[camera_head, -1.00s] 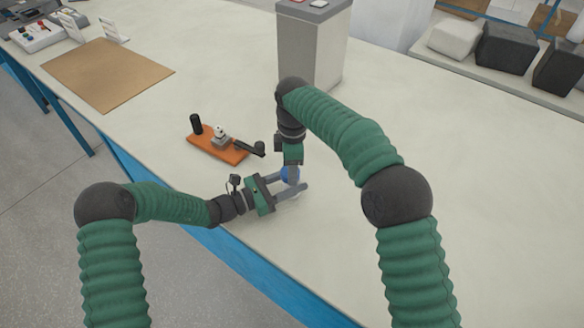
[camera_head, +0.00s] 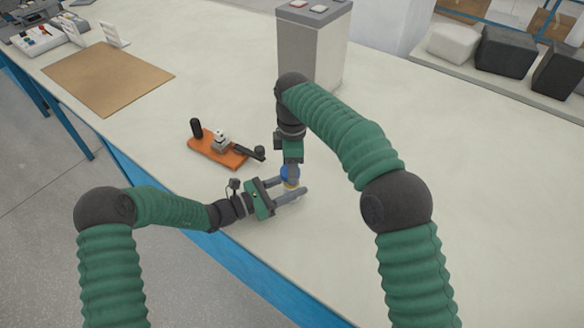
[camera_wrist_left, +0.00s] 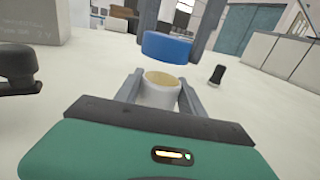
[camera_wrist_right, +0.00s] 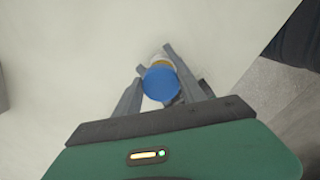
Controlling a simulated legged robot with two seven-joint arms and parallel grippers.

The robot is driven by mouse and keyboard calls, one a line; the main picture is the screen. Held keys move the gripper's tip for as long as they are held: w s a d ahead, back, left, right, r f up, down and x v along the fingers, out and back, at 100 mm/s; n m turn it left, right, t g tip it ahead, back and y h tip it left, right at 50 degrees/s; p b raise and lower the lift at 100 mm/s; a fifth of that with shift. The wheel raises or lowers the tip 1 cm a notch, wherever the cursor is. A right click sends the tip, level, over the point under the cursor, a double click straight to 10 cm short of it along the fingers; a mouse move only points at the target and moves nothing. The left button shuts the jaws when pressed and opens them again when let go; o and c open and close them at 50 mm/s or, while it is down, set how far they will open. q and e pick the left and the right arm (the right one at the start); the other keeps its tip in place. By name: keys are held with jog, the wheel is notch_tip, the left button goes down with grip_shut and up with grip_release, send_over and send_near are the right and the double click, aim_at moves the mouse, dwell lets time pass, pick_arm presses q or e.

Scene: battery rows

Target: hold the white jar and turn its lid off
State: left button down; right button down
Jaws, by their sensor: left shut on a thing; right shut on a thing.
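The white jar (camera_wrist_left: 160,97) stands upright between the fingers of my left gripper (camera_wrist_left: 160,82), which is shut on its sides. Its top shows a tan-yellow face, also glimpsed in the head view (camera_head: 291,185). The blue lid (camera_wrist_left: 167,47) is apart from the jar, a small gap above it. My right gripper (camera_wrist_right: 156,68) is shut on the lid from above; the lid also shows in the right wrist view (camera_wrist_right: 161,83). In the head view my left gripper's fingers (camera_head: 289,190) hide most of the jar.
An orange board (camera_head: 218,152) with a black post, a grey block and a dark lever lies just left of my grippers. A tall grey box (camera_head: 312,50) stands behind. A brown mat (camera_head: 108,75) lies far left.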

jog(key=shift+r, duration=0.1)
jog(key=shift+r, duration=1.9)
pick_arm(q)
jog(key=c, duration=0.6)
grip_release()
jog(key=shift+a, duration=0.1)
